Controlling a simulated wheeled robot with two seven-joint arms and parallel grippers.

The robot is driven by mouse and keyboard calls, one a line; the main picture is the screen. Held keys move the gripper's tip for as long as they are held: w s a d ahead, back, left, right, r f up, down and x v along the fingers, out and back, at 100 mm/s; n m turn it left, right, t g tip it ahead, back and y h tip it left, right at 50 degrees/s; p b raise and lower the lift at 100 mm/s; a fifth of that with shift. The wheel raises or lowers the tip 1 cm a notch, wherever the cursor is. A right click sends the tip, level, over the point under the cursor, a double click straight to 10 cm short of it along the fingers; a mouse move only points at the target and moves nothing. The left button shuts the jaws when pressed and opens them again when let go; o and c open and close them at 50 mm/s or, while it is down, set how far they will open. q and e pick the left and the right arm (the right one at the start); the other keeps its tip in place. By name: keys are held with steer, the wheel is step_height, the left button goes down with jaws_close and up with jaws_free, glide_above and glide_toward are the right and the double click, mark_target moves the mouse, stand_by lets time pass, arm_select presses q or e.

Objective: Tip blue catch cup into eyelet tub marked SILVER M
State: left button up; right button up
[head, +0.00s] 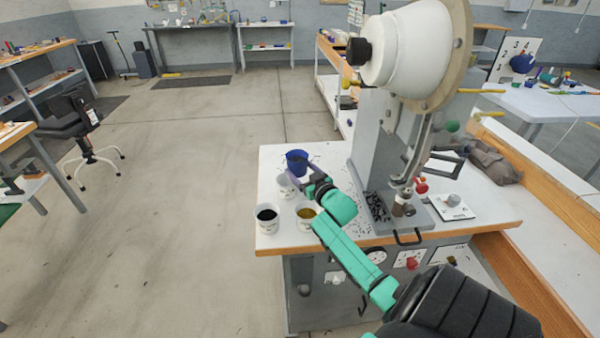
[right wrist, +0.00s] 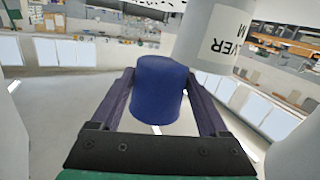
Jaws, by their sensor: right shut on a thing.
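The blue catch cup (head: 297,159) is held up over the back of the white tubs at the table's left side. My right gripper (head: 303,174) is shut on it; in the right wrist view the cup (right wrist: 158,90) sits between the two dark purple fingers. A white tub (head: 284,187) stands just below the cup, partly hidden by my gripper. In the right wrist view a white tub (right wrist: 213,38) with upside-down lettering ending in "VER" and "M" shows close beside the cup, upper right. The cup's contents cannot be made out. My left gripper is out of view.
A tub with dark contents (head: 267,219) and one with golden contents (head: 306,213) stand in front. The eyelet press (head: 378,140) rises to the right. Small dark bits lie scattered on the white table top (head: 335,157). Open floor lies left of the table.

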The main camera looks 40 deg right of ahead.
mark_target(306, 160)
steer(key=shift+s+a+f, duration=0.1)
steer(key=shift+s+f, duration=0.05)
steer(key=shift+f, duration=0.05)
steer(key=shift+n+b, duration=0.4)
steer(key=n+b, duration=0.1)
steer(key=n, duration=0.1)
steer(key=d+r+n+b, duration=0.1)
steer(key=n+b, duration=0.1)
steer(key=n, duration=0.1)
steer(key=r+n+h+b, duration=0.1)
steer(key=n+b, duration=0.1)
steer(key=n, duration=0.1)
steer(key=shift+s+d, duration=0.15)
steer(key=shift+d, duration=0.25)
steer(key=r+n, duration=0.1)
steer(key=n+b, duration=0.1)
steer(key=n, duration=0.1)
steer(key=r+n, duration=0.1)
steer(key=n, duration=0.1)
steer(key=shift+a+r+h, duration=0.25)
steer(key=shift+r+h, duration=0.05)
steer(key=shift+r, duration=0.05)
steer(key=shift+a+r+n+p, duration=0.35)
steer(key=shift+r+n, duration=0.25)
steer(key=shift+n, duration=0.6)
steer(key=n, duration=0.1)
steer(key=a+n, duration=0.1)
steer(key=shift+w+r+n, duration=0.25)
steer(key=shift+r+n, duration=0.05)
steer(key=shift+r, duration=0.05)
